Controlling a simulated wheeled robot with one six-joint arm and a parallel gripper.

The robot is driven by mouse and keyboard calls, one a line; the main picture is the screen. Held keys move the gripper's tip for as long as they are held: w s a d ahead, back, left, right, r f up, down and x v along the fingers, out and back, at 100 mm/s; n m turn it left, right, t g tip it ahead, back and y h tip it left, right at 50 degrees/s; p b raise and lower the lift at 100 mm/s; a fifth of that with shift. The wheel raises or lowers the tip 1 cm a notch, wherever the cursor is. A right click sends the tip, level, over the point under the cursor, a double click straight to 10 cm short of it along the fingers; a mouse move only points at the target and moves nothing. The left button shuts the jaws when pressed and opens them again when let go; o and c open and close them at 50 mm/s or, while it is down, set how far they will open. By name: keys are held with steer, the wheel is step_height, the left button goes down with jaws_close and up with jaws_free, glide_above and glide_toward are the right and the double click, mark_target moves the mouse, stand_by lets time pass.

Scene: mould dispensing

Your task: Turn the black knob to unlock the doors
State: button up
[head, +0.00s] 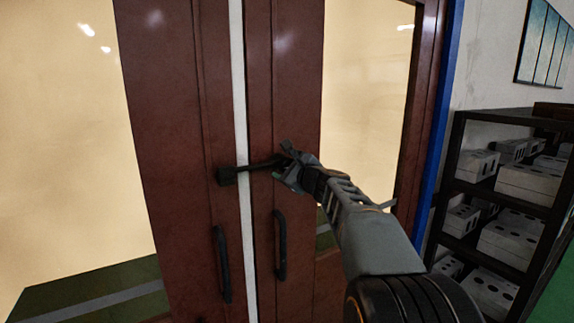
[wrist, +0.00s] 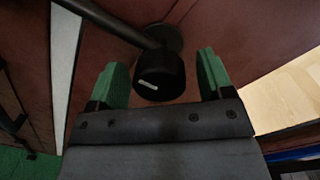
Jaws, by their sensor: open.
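The black knob (wrist: 162,80) is a short dark cylinder with a small white mark on its end. It sits between the two green fingers of my open gripper (wrist: 162,68), with visible gaps on both sides. A dark bar (wrist: 112,21) runs from beside the knob up to the left. In the head view, the bar (head: 258,166) crosses the white gap between the two dark red doors, left door (head: 172,130) and right door (head: 284,85). My gripper (head: 284,163) is at the bar's right end on the right door and hides the knob there.
Two black vertical handles, left (head: 222,265) and right (head: 280,247), stand out from the doors below the bar. A black shelf rack (head: 452,185) with several pale blocks stands at the right. A blue post (head: 438,120) edges the door frame.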

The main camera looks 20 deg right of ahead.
steer(key=shift+w, duration=0.1)
steer(key=c, duration=1.3)
steer(key=shift+a, duration=0.1)
